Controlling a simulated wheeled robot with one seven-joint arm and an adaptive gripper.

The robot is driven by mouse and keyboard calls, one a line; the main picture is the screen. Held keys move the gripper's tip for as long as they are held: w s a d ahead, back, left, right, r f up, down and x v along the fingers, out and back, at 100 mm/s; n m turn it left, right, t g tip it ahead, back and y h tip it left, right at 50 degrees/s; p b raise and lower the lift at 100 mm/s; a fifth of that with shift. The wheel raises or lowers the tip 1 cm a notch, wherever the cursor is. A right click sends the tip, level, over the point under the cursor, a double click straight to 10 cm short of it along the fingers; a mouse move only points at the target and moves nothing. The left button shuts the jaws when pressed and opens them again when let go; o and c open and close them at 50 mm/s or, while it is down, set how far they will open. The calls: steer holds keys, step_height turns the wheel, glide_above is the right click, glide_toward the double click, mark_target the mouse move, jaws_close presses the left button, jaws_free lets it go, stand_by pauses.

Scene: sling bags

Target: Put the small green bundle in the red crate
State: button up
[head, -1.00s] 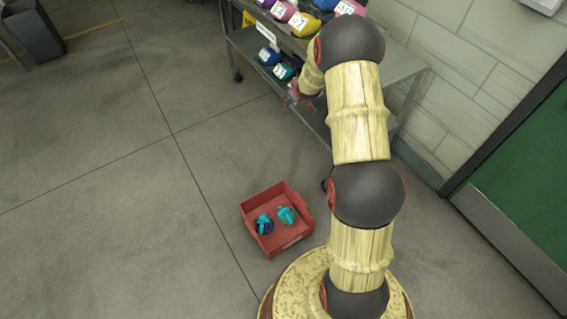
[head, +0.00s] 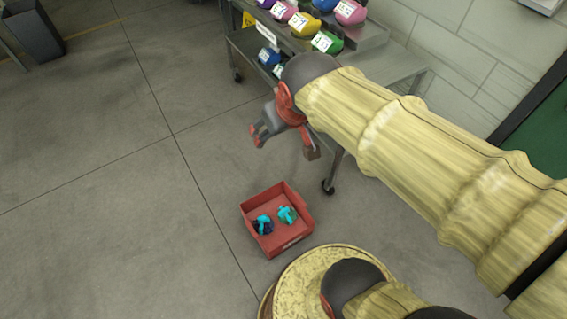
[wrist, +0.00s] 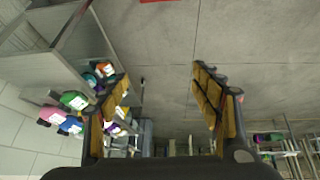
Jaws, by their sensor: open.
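The red crate (head: 293,238) sits on the floor beside my base. My gripper (head: 257,137) hangs in the air beyond the crate, in front of the cart. It is open, with nothing between its fingers in the wrist view (wrist: 162,82). A larger green bag (head: 327,42) with a white label lies on the cart's upper level.
The grey cart (head: 395,67) holds several labelled bags in pink, purple, yellow and blue on top, with more on its lower shelf. Its leg and caster (head: 328,187) stand near the crate. A wall is on the right.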

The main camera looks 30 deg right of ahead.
steer(key=s+a+f+y, duration=0.1)
steer(key=s+a, duration=0.2)
steer(key=s, duration=0.6)
steer(key=shift+a+g, duration=0.3)
steer(key=shift+a, duration=0.05)
